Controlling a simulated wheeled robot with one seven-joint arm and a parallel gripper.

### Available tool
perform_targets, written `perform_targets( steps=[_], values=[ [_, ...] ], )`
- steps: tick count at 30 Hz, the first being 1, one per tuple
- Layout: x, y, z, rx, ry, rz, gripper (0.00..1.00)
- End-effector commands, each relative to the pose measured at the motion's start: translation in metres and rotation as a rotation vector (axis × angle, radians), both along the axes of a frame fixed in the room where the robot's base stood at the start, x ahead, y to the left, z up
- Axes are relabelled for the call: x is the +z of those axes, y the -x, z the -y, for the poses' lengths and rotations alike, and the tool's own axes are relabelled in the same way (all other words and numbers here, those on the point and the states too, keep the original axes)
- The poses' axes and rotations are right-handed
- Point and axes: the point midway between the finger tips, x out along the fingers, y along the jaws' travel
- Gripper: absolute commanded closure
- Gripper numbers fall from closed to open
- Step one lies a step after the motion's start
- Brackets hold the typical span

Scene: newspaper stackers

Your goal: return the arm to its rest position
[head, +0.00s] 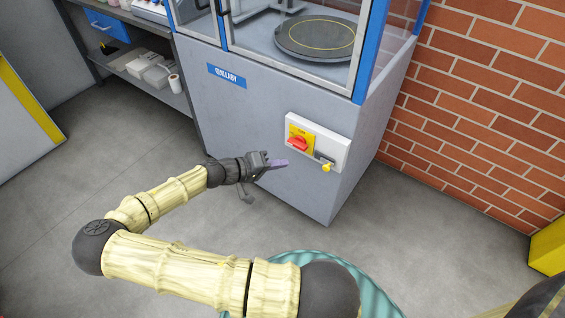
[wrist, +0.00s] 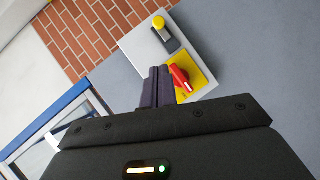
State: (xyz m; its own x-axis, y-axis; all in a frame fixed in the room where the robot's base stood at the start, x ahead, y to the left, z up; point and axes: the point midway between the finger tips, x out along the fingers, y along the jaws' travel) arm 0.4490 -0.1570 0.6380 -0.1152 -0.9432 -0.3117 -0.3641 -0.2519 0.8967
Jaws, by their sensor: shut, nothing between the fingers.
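My arm reaches from the bottom of the head view toward the front of a grey machine. My gripper (head: 285,163) is shut and empty, with purple fingertips, in front of the machine's lower panel. It points right, just left of and below a white switch box. In the wrist view my gripper (wrist: 158,72) shows its two dark fingers pressed together, in front of the box. The box (head: 331,149) carries a red rotary switch (head: 298,144) on a yellow plate and a padlock-like yellow piece (head: 327,167). I cannot tell whether the fingers touch the box.
The grey machine (head: 235,115) has a blue-framed window and a round dark plate (head: 318,38) inside. A brick wall (head: 480,110) is at right, a yellow object (head: 548,245) at the right edge. Shelves (head: 165,92) stand at upper left. Grey floor (head: 100,165) is clear at left.

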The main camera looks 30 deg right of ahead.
Motion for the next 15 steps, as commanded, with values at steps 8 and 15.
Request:
perform_targets(
  steps=[8,15],
  values=[
    [0.0,0.0,0.0,0.001,0.0,0.0,1.0],
    [-0.008,0.011,0.002,-0.034,-0.07,-0.022,1.0]
  ],
)
